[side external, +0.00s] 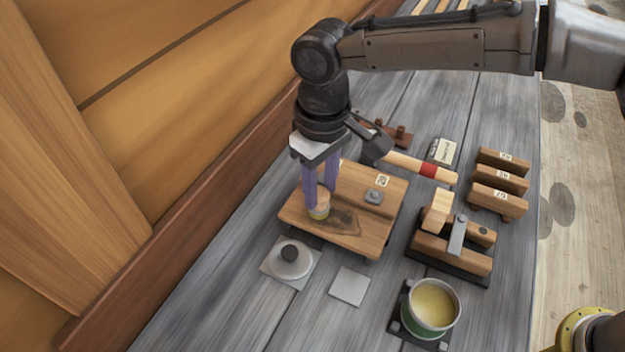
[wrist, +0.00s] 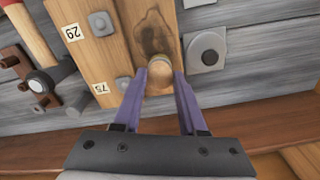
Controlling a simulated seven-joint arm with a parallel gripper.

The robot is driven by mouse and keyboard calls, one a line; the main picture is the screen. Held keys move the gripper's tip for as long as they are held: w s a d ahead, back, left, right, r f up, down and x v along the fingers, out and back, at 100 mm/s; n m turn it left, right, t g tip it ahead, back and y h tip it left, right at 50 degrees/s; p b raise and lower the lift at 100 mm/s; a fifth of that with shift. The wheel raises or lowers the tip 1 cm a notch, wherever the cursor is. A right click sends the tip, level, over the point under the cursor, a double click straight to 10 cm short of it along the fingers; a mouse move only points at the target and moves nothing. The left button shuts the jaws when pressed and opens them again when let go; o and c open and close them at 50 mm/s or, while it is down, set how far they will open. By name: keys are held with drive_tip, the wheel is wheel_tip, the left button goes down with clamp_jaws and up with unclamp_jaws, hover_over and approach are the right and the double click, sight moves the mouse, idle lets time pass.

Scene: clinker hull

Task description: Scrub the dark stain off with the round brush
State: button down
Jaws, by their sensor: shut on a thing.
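The round brush (side external: 319,209) has a pale wooden body and stands on the wooden board. In the wrist view its rounded top (wrist: 158,86) shows between my fingertips. My gripper (side external: 316,203) has purple fingers and is shut on the brush, pointing down at the board; its fingers also show in the wrist view (wrist: 158,82). The dark stain (side external: 346,222) is a brown patch on the board (side external: 368,240), just right of the brush in the side view. In the wrist view the stain (wrist: 152,34) lies just above the brush. The brush's underside is hidden.
A hammer with a red band (side external: 429,171) lies behind the board. A knobbed grey plate (side external: 289,262), a flat grey square (side external: 349,286) and a green can (side external: 430,307) stand in front. A wooden clamp block (side external: 452,251) and numbered blocks (side external: 500,183) are at right. The planked hull side (side external: 150,120) rises at left.

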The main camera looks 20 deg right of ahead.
drive_tip(key=shift+s+d, duration=2.85)
drive_tip(key=shift+w+a, duration=3.85)
wheel_tip(320, 180, up, 8)
wheel_tip(320, 180, up, 5)
drive_tip(key=w+d+m, duration=0.2)
drive_tip(key=w+d, duration=0.1)
drive_tip(key=d, duration=0.5)
drive_tip(key=w+d+m, duration=0.2)
drive_tip(key=w+d, duration=0.2)
drive_tip(key=d, duration=0.4)
drive_tip(key=s+d+m, duration=0.1)
drive_tip(key=d+m, duration=0.4)
drive_tip(key=d, duration=1.7)
wheel_tip(320, 180, down, 14)
drive_tip(key=shift+s+d+f, duration=0.1)
drive_tip(key=shift+f, duration=0.15)
